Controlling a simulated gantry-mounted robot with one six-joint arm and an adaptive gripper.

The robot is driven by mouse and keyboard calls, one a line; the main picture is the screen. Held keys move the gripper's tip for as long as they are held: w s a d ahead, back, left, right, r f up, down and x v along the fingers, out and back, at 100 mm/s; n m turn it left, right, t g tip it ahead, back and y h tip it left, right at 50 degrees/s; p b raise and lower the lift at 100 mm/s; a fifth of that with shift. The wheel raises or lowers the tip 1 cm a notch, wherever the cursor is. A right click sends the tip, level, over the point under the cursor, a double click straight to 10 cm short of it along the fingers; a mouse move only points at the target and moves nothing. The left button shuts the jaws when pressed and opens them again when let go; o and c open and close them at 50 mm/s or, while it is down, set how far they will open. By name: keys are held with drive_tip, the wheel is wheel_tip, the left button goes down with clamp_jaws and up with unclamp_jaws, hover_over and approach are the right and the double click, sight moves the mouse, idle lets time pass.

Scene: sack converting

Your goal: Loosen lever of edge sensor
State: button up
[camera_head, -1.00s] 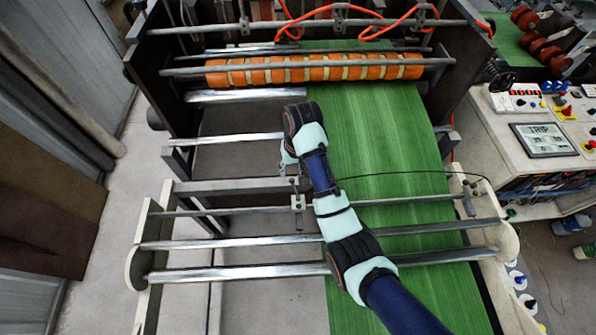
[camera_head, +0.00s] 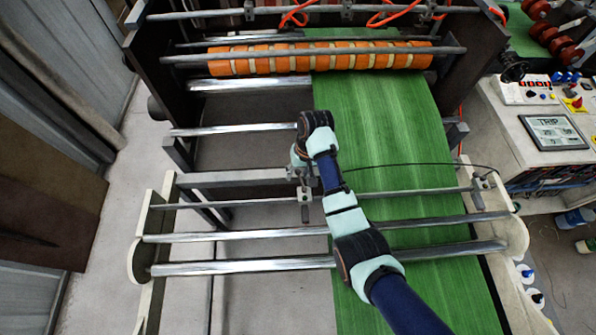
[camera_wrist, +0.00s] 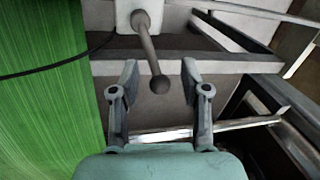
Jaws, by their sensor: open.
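The edge sensor's lever (camera_wrist: 150,50) is a grey rod with a dark ball knob (camera_wrist: 159,84) in the wrist view. It hangs from a white block (camera_wrist: 145,17) at the top of that view. My gripper (camera_wrist: 160,80) is open, its two fingers apart, with the knob in the gap between the fingertips and a finger to each side. No contact shows. In the head view my gripper (camera_head: 301,174) is small and partly hidden by my wrist. The sensor's clamp (camera_head: 304,198) sits on the thin cross rod, beside the green web.
The green web (camera_head: 385,150) runs over the rollers to the right of the sensor. Steel rollers (camera_head: 240,268) cross the frame below, and an orange-banded roller (camera_head: 320,58) lies behind. A thin dark cable (camera_head: 430,164) arcs over the web.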

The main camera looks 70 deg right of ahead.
clamp_jaws()
drive_tip(key=shift+s+d+r+m+p, duration=0.2)
drive_tip(key=shift+r+m+p, duration=0.25)
drive_tip(key=shift+p, duration=0.6)
drive_tip(key=shift+s+d+f+m+h+p, duration=0.2)
drive_tip(key=shift+m+p, duration=0.2)
drive_tip(key=shift+m, duration=0.15)
drive_tip(key=shift+s+d+f+m+h+p, duration=0.1)
drive_tip(key=shift+f+m+p, duration=0.1)
drive_tip(key=shift+m+p, duration=0.25)
unclamp_jaws()
drive_tip(key=shift+a, duration=0.1)
wheel_tip(320, 180, up, 7)
drive_tip(key=s, duration=0.1)
drive_tip(key=shift+s+d+r, duration=0.2)
drive_tip(key=shift+d, duration=0.05)
